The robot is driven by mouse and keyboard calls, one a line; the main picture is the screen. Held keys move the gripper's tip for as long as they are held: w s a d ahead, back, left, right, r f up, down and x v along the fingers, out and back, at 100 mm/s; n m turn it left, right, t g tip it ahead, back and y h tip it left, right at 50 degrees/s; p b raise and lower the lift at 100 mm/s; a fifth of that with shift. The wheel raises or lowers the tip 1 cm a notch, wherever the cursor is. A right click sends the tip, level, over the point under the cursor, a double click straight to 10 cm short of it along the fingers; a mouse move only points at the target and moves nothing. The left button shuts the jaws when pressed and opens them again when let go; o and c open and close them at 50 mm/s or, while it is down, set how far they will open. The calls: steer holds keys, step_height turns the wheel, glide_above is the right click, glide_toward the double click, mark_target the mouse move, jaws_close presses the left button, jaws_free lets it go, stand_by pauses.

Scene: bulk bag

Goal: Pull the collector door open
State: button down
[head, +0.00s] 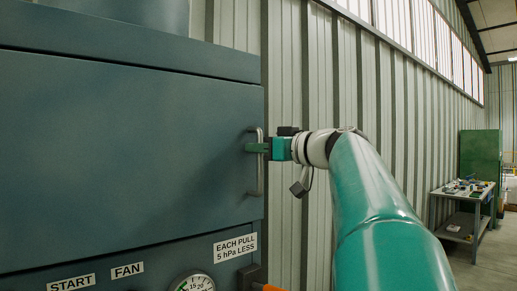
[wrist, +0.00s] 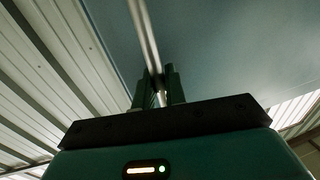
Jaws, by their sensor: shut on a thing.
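The collector door (head: 120,160) is a wide dark blue-grey panel filling the left of the head view. It looks flush with its frame. A vertical metal bar handle (head: 260,178) stands near its right edge. My gripper (head: 258,148) reaches in from the right and is shut on the upper half of the handle. In the wrist view the handle (wrist: 143,35) runs down between the two dark fingers of my gripper (wrist: 158,88), with the door's grey face (wrist: 225,50) behind. The fingertips hide a short part of the handle.
Below the door are START and FAN labels, a round gauge (head: 193,284) and a sign reading "EACH PULL 5 hPa LESS" (head: 235,247). A corrugated wall (head: 285,220) runs behind my arm. A workbench (head: 465,205) and green cabinet (head: 480,160) stand far right.

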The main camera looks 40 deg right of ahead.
steer(key=s+a+m+h, duration=0.2)
steer(key=s+a, duration=0.3)
steer(key=s, duration=0.8)
steer(key=s+a+m+h, duration=0.2)
steer(key=s+a+h, duration=0.3)
steer(key=s, duration=0.8)
steer(key=shift+s+a+m, duration=0.15)
steer(key=shift+s+m, duration=0.05)
steer(key=shift+m, duration=0.1)
steer(key=c, duration=1.5)
jaws_free()
steer(key=shift+c, duration=0.2)
steer(key=shift+s, duration=0.1)
steer(key=v, duration=1.3)
steer(key=shift+s+a, duration=0.2)
steer(key=shift+s, duration=0.1)
